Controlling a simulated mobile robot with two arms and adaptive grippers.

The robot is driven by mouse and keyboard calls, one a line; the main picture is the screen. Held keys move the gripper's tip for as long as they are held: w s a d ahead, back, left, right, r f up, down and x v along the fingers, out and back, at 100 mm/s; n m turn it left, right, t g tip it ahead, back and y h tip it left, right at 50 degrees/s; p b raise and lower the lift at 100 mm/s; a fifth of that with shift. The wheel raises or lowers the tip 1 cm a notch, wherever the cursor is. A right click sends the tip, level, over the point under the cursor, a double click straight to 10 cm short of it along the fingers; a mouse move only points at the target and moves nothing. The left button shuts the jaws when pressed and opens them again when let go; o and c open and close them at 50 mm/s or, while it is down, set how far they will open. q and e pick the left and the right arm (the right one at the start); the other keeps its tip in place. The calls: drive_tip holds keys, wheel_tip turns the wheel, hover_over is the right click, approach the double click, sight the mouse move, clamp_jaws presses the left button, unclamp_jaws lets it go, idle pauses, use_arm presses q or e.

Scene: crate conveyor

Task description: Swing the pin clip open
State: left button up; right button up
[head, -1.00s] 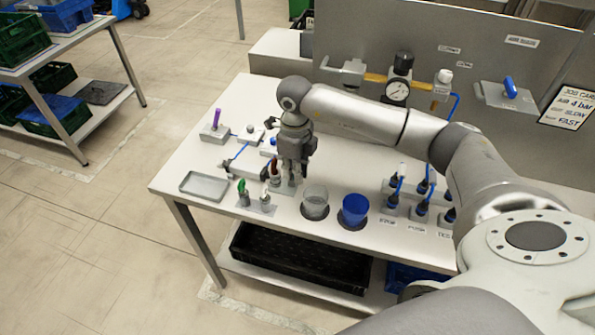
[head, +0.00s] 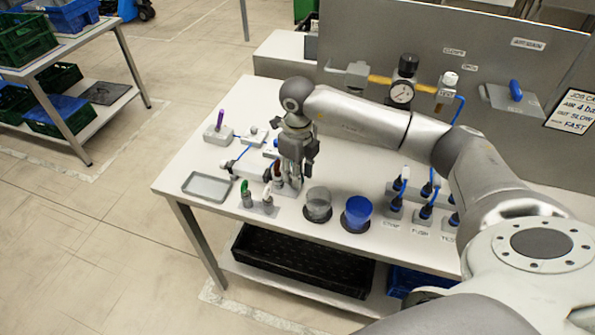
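My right gripper (head: 292,180) points down over the left part of the workbench, low beside a small grey stand with a dark red upright piece (head: 277,171). The fingers partly cover that stand, and I cannot tell whether they touch it or how far apart they are. Just left stand a small block with a green upright piece (head: 245,189) and one with a white upright piece (head: 267,192). The pin clip cannot be made out for certain among these small fittings. My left gripper is not in view.
A grey tray (head: 207,196) lies at the left of the workbench (head: 262,92). A block with a purple pin (head: 219,123) is behind left. A gauge (head: 402,93) is on the back panel.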

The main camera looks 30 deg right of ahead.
drive_tip(key=shift+r, duration=0.1)
wheel_tip(320, 180, up, 12)
idle(0.6)
idle(0.4)
